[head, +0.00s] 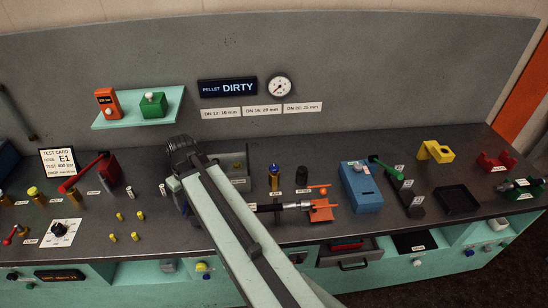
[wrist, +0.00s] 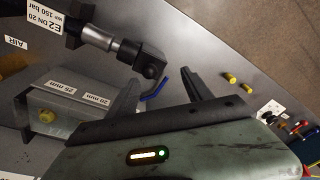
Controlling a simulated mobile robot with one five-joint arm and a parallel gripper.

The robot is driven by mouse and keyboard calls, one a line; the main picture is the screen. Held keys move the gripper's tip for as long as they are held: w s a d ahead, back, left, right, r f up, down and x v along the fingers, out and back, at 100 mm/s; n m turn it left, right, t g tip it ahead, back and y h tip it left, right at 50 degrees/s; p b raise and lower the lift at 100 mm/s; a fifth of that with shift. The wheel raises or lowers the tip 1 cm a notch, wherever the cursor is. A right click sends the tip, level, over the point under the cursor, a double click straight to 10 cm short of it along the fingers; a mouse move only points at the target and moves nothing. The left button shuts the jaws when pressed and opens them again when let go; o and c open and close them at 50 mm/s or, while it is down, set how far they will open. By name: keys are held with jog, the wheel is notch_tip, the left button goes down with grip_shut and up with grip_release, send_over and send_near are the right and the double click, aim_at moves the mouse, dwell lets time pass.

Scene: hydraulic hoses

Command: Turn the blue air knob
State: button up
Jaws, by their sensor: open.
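A small post with a blue top (head: 274,168) stands behind a white label in the middle of the bench in the head view; I take it for the blue air knob. In the wrist view an AIR label (wrist: 14,42) shows at the left edge beside a yellowish part, with no blue top visible there. My gripper (wrist: 162,85) is open and empty, its two dark fingers apart. A blue curved piece on a black elbow fitting (wrist: 152,68) shows near the left finger. In the head view my arm hides the fingers, well left of the knob.
A grey block with 20 mm and 25 mm labels (wrist: 70,110) lies close left of my fingers. An orange clamp (head: 321,212) and a blue box (head: 361,187) stand to the right. A red lever (head: 85,172) and several yellow pegs stand to the left.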

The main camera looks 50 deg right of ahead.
jog(key=s+d+t, duration=0.1)
jog(key=d, duration=1.6)
jog(key=t, duration=0.2)
send_near(274, 167)
jog(key=shift+n, duration=0.4)
jog(key=b+x, duration=0.7)
jog(key=x, duration=0.1)
jog(key=shift+f, duration=0.4)
jog(key=shift+r, duration=0.15)
grip_shut()
